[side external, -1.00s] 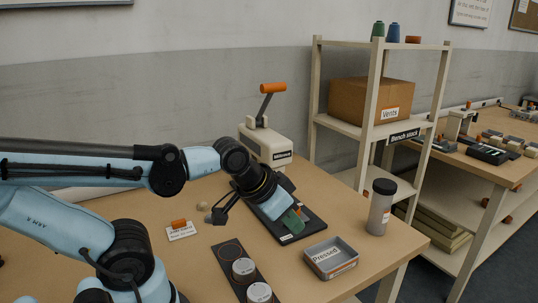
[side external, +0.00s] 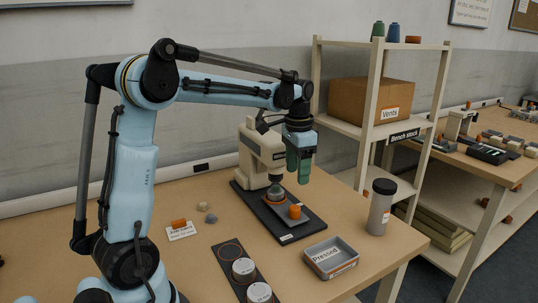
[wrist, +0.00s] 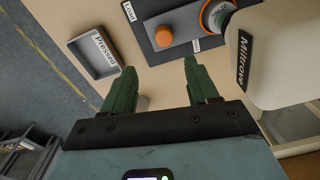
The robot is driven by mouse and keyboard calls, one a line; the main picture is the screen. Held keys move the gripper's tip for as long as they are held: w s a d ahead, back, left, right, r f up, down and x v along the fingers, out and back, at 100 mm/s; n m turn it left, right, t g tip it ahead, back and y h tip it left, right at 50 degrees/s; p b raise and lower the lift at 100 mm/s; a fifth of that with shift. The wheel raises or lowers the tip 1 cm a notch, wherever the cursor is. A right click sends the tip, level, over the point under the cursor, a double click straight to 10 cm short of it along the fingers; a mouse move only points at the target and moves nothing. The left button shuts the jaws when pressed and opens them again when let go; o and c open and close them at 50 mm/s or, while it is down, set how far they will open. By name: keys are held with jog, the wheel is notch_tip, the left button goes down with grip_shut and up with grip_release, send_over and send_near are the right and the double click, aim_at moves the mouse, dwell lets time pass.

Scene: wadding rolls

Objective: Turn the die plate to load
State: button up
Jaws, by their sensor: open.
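The die plate (side external: 286,214) is a grey plate on the press's black base, with an orange knob (side external: 295,211) at its front. In the wrist view the knob (wrist: 163,38) lies between the "Load" label (wrist: 129,11) and a second label (wrist: 197,45), nearer the second. The cream press (side external: 252,154) stands behind; its ram (side external: 276,190) is over an orange ring (wrist: 214,18) on the plate. My gripper (side external: 299,170) is open and empty, pointing down, above and apart from the plate and knob.
A grey tray marked "Pressed" (side external: 312,262) stands front right of the base. A dark strip (side external: 232,254) with white-topped rolls lies front left. A lidded jar (side external: 379,212) stands at the right. An orange piece on a card (side external: 180,229) and small grey lumps lie left.

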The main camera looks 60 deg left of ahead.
aim_at(295, 207)
jog(key=f, duration=0.8)
jog(key=a+f, duration=0.1)
jog(key=f, duration=0.3)
jog(key=shift+w+f, duration=0.15)
jog(key=shift+f, duration=0.1)
grip_shut()
